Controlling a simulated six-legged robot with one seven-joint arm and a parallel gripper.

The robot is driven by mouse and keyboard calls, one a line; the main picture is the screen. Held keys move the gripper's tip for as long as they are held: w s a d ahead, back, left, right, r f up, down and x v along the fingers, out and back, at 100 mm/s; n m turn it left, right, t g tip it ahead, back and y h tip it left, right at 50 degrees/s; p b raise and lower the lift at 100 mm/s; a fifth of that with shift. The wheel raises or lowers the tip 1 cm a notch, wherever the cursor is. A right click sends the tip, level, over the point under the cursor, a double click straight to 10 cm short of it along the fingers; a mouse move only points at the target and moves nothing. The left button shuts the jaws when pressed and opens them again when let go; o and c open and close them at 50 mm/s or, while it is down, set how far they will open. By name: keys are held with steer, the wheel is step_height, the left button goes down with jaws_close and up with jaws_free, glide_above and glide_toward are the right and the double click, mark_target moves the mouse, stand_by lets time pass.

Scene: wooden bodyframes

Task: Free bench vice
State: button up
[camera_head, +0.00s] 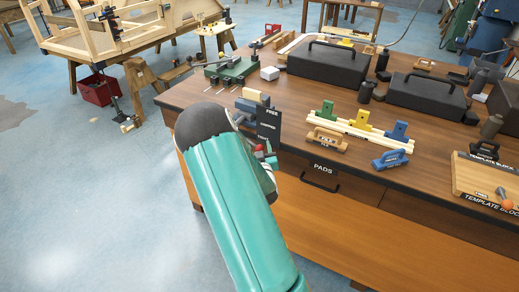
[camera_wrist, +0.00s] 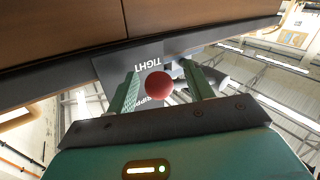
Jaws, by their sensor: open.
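The bench vice (camera_head: 247,107) is at the left front corner of the workbench, partly hidden behind my arm. A pale wooden block (camera_head: 255,96) is at its top; I cannot tell if the jaws grip it. A dark sign (camera_head: 268,125) beside it reads FREE at the top, with GRIPPED and TIGHT below. In the wrist view the sign (camera_wrist: 140,62) shows TIGHT. A red ball knob (camera_wrist: 159,85), apparently on the vice handle, sits between the two green fingers of my open gripper (camera_wrist: 159,70). I cannot tell whether they touch it. The handle's bar is mostly hidden.
The workbench (camera_head: 330,106) carries a wooden rack of coloured blocks (camera_head: 358,124), black cases (camera_head: 328,62) and a template board (camera_head: 490,180). A drawer marked PADS (camera_head: 322,168) is in its front, right of my gripper. Open floor (camera_head: 100,200) lies left.

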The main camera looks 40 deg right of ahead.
jaws_close()
steer(key=shift+w, duration=0.1)
steer(key=shift+r, duration=0.2)
